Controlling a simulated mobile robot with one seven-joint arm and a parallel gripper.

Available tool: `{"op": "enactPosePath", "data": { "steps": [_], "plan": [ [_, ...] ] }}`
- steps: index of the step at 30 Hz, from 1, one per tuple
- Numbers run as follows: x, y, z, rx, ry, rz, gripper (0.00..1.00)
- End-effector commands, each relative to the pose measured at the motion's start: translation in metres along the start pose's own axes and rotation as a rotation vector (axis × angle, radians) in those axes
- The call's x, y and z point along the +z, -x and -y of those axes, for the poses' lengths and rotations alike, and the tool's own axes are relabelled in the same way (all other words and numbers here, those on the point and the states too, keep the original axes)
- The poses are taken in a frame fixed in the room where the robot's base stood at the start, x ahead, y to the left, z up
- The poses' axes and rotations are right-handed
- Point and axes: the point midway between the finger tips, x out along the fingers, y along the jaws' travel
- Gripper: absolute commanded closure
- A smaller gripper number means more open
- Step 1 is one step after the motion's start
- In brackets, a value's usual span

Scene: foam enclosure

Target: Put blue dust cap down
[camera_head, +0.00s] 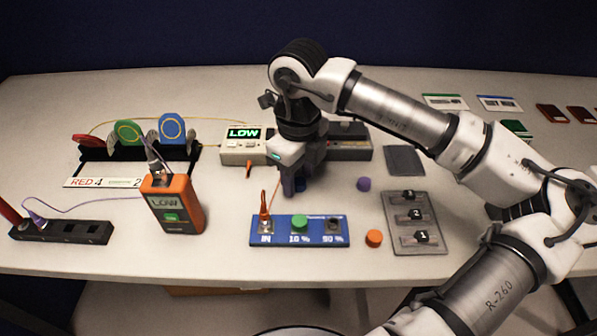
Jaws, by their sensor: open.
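My gripper (293,187) points down at the table just behind the blue splitter panel, and its jaws are open. A small blue cap (301,185) shows low at the right side of the fingers, at about table level. The fingers partly hide it, and I cannot tell whether they touch it.
The blue panel (265,240) carries an orange plug and a green cap (299,222). A purple cap (364,184) and an orange cap (374,238) lie to the right, near a grey numbered tray (429,244). An orange meter (186,215) stands left; a LOW display box (233,156) is behind.

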Motion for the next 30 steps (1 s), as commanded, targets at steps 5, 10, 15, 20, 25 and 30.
{"op": "enactPosePath", "data": {
  "steps": [5,10,15,20,25,30],
  "plan": [
    [0.001,0.021,0.001,-0.004,-0.001,0.001,0.57],
    [0.001,0.060,0.001,-0.004,-0.001,0.001,0.57],
    [0.000,0.094,0.001,-0.003,-0.002,0.000,0.57],
    [0.000,0.115,0.000,-0.002,-0.001,0.000,0.57],
    [0.000,0.122,0.000,0.001,0.001,0.000,0.57],
    [0.000,0.122,0.000,0.001,0.001,0.000,0.57]
  ]
}}
